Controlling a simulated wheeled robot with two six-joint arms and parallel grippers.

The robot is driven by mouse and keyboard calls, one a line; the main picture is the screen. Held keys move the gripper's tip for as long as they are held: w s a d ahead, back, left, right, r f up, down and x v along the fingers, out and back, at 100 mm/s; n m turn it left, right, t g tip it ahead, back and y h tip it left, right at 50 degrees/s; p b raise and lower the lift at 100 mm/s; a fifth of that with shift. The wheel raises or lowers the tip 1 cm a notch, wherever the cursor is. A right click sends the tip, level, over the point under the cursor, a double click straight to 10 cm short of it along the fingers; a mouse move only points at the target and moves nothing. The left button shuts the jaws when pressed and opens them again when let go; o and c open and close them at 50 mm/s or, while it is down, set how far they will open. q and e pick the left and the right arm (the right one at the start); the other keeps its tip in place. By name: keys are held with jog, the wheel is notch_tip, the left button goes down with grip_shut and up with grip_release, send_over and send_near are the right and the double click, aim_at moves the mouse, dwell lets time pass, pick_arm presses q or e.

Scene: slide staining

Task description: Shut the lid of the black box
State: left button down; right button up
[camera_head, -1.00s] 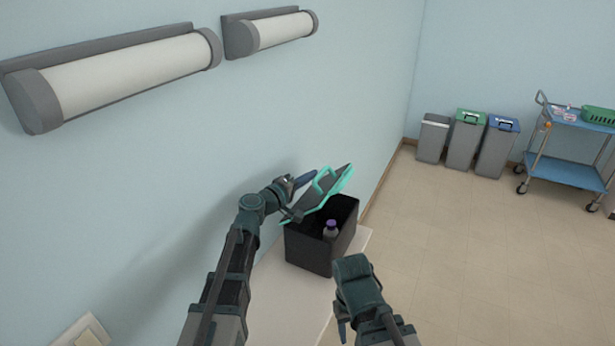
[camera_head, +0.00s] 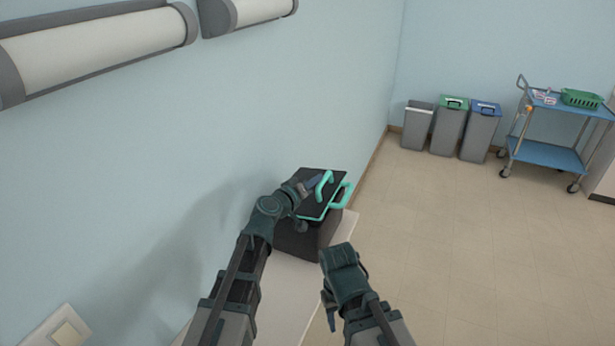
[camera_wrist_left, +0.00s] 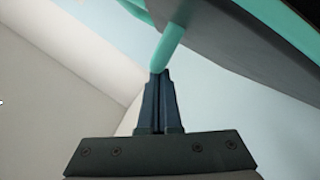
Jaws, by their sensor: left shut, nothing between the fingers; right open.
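The black box (camera_head: 297,241) stands on a white surface close to the wall. Its black lid (camera_head: 312,205), with teal edging and teal handles, lies over the box top in the head view, and the inside is hidden. I cannot tell whether the lid sits fully flush. My left gripper (camera_head: 314,183) is shut and empty, with its fingertips at the lid by a handle. In the left wrist view the shut fingertips (camera_wrist_left: 160,76) are at the end of a teal handle (camera_wrist_left: 168,48), touching or nearly so. My right gripper (camera_head: 329,312) is open, in front of the box.
The wall runs close along the left and behind the box. The white surface (camera_head: 285,300) is narrow, with open floor to its right. Bins (camera_head: 449,132) and a blue trolley (camera_head: 550,155) stand far off at the back right.

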pick_arm(q)
jog(key=shift+s+d+f+m, duration=0.1)
jog(key=shift+d+f+m, duration=0.2)
jog(key=shift+f, duration=0.2)
jog(key=shift+s+d+f+b, duration=0.15)
jog(key=shift+d+f+b, duration=0.15)
jog(key=shift+f+b, duration=0.3)
jog(key=shift+s+r, duration=0.1)
